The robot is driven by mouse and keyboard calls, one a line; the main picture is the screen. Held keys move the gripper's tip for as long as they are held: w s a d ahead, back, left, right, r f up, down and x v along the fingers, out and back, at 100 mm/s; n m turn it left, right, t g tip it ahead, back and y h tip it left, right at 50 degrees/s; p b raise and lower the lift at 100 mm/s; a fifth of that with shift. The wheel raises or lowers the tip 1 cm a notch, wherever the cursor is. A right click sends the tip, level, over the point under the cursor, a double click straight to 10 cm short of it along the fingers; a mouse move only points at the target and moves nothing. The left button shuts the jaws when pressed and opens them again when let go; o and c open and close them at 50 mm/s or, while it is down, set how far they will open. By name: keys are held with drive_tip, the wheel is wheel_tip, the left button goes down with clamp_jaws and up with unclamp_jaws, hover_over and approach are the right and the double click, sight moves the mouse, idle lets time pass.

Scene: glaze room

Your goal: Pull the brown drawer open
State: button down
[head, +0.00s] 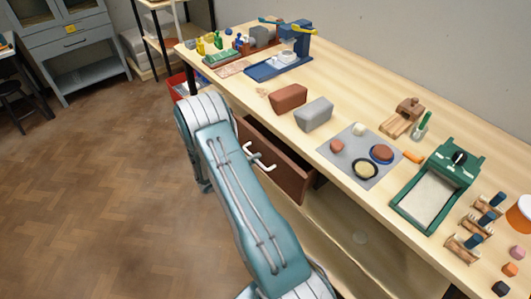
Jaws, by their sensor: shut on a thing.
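My teal and white arm rises from the bottom and covers the left part of the drawer. My gripper is hidden behind the arm near the handle, so its hold on the handle cannot be seen.
On the tabletop are a brown block (288,97), a grey block (314,114), a grey board (361,160) with several pieces, a green tray (432,196) and a blue stand (279,66). A red crate (181,88) stands beyond the arm.

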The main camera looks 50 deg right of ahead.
drive_tip(key=f+v, duration=0.2)
drive_tip(key=v, duration=1)
drive_tip(key=a+f+v, duration=0.1)
drive_tip(key=f+v, duration=0.2)
drive_tip(key=v, duration=1)
drive_tip(key=shift+a+f, duration=0.2)
drive_tip(key=shift+f, duration=0.05)
drive_tip(key=c, duration=0.7)
unclamp_jaws()
drive_tip(key=shift+c, duration=0.2)
drive_tip(key=shift+o, duration=0.3)
drive_tip(key=shift+w, duration=0.1)
drive_tip(key=shift+r, duration=0.1)
drive_tip(key=shift+w+a, duration=0.1)
drive_tip(key=v, duration=1.2)
